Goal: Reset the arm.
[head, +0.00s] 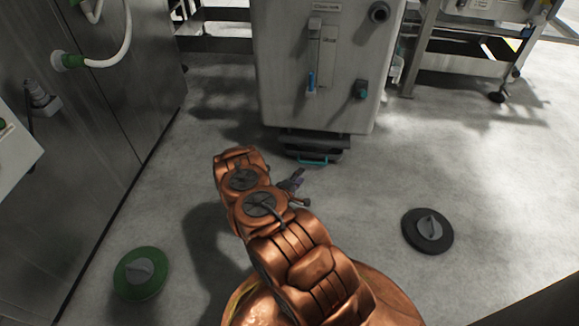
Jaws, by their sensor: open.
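My copper-coloured arm rises from the bottom middle of the head view and folds forward over the floor. My gripper (292,182) shows only in small part as dark pieces just right of the arm's upper joints. The arm links hide most of it. Nothing is seen held in it. It is over the floor, in front of the grey cabinet (345,100).
A steel machine wall (60,200) with a white hose (115,52) stands at the left. A green disc (141,272) and a black disc (428,231) lie on the floor. A wheeled steel frame (470,62) stands at the back right. Floor between is clear.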

